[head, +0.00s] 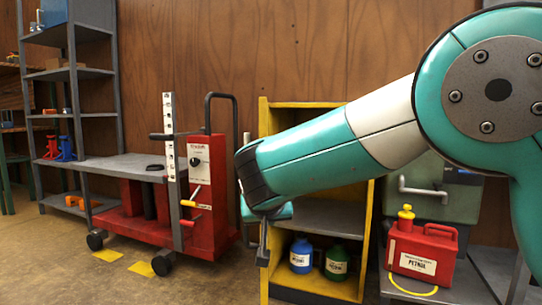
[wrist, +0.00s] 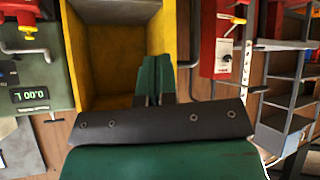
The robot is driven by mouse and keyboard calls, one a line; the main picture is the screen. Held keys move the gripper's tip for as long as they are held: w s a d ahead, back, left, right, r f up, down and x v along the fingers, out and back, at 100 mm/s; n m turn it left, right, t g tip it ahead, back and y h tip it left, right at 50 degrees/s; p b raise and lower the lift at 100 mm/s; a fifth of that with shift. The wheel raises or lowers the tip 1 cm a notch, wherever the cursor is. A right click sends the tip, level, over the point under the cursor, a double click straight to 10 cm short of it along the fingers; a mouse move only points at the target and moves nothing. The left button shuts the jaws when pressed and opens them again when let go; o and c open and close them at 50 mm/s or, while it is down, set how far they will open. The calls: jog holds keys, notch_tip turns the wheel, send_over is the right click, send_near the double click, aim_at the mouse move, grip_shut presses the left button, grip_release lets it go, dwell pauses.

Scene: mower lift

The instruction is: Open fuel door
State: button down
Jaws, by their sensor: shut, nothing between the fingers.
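The yellow fuel cabinet (head: 364,240) stands against the wood wall, with its front open to view and shelves inside. Its door (head: 264,150) shows as a narrow yellow strip at the left side, seen nearly edge-on and apparently swung outward. A grey bar handle (wrist: 188,65) is on the outer side of that strip in the wrist view. My gripper (head: 263,258) is shut and empty, low in front of the cabinet's left side. In the wrist view, my gripper (wrist: 156,62) is beside the yellow edge; I cannot tell whether it touches.
A blue bottle (head: 301,256) and a green bottle (head: 337,262) stand inside the cabinet. A red petrol can (head: 422,254) stands to the right. The red mower lift (head: 206,215) stands to the left, close to the cabinet. Floor is free at front left.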

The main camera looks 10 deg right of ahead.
jog(key=s+d+r+n+g+y+p, duration=0.2)
jog(key=s+d+r+g+p, duration=0.1)
jog(key=s, duration=0.5)
jog(key=s+d+r+n+g+y+p, duration=0.1)
jog(key=s+d+r+g+p, duration=0.2)
jog(key=s, duration=0.5)
jog(key=s+d+r+n+g+y+p, duration=0.2)
jog(key=s+d+p, duration=0.15)
jog(key=s, duration=0.55)
jog(key=w+a+r+m+t+y+p, duration=0.1)
jog(key=w+r+p, duration=0.45)
jog(key=w, duration=0.25)
jog(key=w+r+m+p, duration=0.1)
jog(key=w+r+p, duration=0.3)
jog(key=w+p, duration=0.3)
jog(key=w+d+m+t+p, duration=0.25)
jog(key=w+p, duration=0.55)
jog(key=w, duration=0.7)
jog(key=w+a+f, duration=0.4)
jog(key=a+f, duration=0.4)
jog(key=shift+w+y, duration=0.3)
jog(key=shift+w, duration=0.05)
